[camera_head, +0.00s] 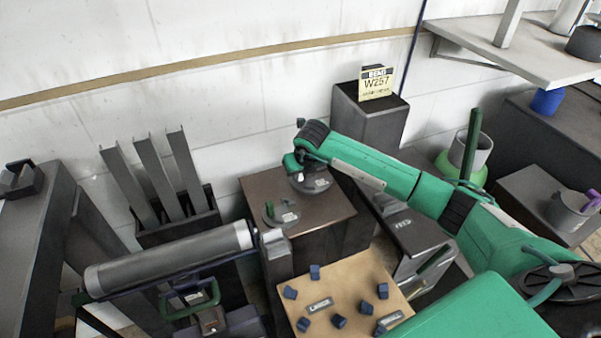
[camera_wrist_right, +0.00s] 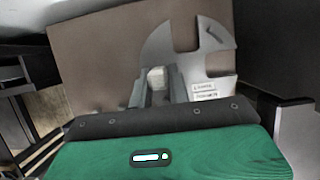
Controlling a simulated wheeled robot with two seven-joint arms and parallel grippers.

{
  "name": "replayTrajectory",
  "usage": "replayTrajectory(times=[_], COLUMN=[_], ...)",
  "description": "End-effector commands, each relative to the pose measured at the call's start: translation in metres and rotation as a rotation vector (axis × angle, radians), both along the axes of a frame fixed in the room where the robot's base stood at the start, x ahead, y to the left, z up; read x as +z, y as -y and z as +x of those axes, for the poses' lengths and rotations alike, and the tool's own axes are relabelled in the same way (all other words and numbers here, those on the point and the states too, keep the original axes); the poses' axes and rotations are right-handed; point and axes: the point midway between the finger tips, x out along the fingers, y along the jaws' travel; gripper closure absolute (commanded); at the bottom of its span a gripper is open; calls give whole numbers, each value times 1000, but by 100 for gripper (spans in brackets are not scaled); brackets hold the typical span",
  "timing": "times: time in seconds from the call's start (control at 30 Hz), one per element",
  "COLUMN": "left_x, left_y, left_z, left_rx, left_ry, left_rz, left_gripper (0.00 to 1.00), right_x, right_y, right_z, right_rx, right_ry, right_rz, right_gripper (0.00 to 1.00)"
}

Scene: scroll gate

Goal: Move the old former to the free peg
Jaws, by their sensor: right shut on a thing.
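My right gripper (camera_head: 305,168) is over the back right of a brown-topped block (camera_head: 258,187). It is shut on the pale knob (camera_wrist_right: 157,77) of a flat grey notched former (camera_head: 318,184). In the right wrist view, the former (camera_wrist_right: 190,45) has two small white labels that seem to read "LARGE FORMER". I cannot tell whether it touches the block top. A second grey former (camera_head: 285,217) with a green part lies near the block's front edge. I cannot pick out a free peg. My left gripper is not in view.
A long grey roller (camera_head: 170,262) stands front left of the block. A tan board (camera_head: 345,300) with several small blue blocks lies in front. A dark cabinet (camera_head: 370,115) bears a "W257" sign (camera_head: 377,84). Tall grey channels (camera_head: 155,175) stand at left.

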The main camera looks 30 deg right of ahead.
Motion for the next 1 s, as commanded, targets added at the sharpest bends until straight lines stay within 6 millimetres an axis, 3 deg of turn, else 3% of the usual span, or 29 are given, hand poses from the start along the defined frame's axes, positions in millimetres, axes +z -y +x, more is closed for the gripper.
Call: replayTrajectory(times=[0.37,0.4,0.5,0.93,1.0], left_x=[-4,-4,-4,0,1], left_y=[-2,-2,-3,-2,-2], left_z=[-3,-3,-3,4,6], left_rx=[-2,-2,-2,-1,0], left_ry=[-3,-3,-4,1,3], left_rz=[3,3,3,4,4], left_gripper=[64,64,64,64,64], right_x=[-2,-1,-2,-5,4], right_y=[0,0,0,0,0], right_z=[1,1,1,0,-3], right_rx=[0,0,0,0,0], right_ry=[5,5,3,-2,2], right_rz=[1,1,1,0,0], right_gripper=[100,74,57,57,57])
